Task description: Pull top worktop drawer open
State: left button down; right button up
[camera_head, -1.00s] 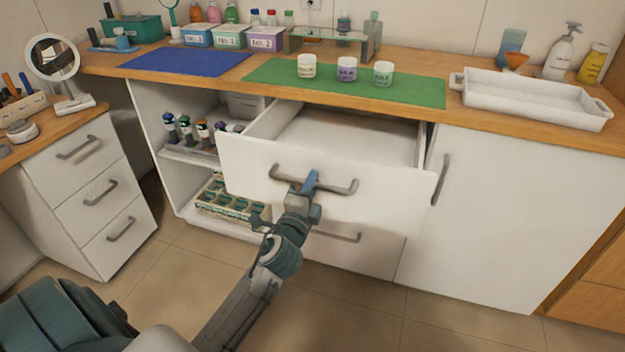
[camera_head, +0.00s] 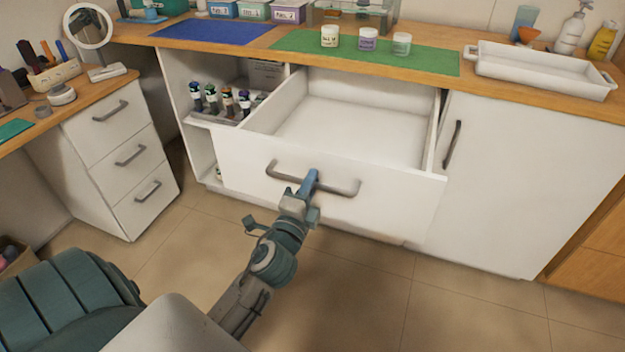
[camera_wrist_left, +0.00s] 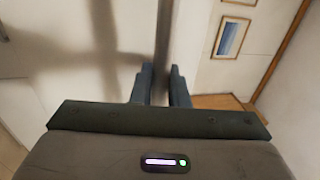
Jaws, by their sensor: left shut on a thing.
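The top worktop drawer (camera_head: 250,172) is white and stands well out from the cabinet under the wooden worktop. Its inside shows as an empty white tray. A grey bar handle (camera_head: 338,188) runs across its front. My left gripper (camera_head: 311,178) is shut on the middle of this handle. In the left wrist view, the two dark fingers (camera_wrist_left: 161,84) stand on either side of the grey handle bar (camera_wrist_left: 164,40). The right gripper is in neither view.
The worktop bears a blue mat (camera_head: 212,31), a green mat (camera_head: 430,60) with jars, and a white tray (camera_head: 540,82). An open shelf with bottles (camera_head: 228,100) is left of the drawer, a closed door (camera_head: 520,170) right. The floor in front is clear.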

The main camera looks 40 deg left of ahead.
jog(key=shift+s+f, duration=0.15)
pick_arm(q)
jog(key=c, duration=1.5)
grip_release()
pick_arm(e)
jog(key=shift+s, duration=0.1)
pick_arm(q)
jog(key=shift+s, duration=0.1)
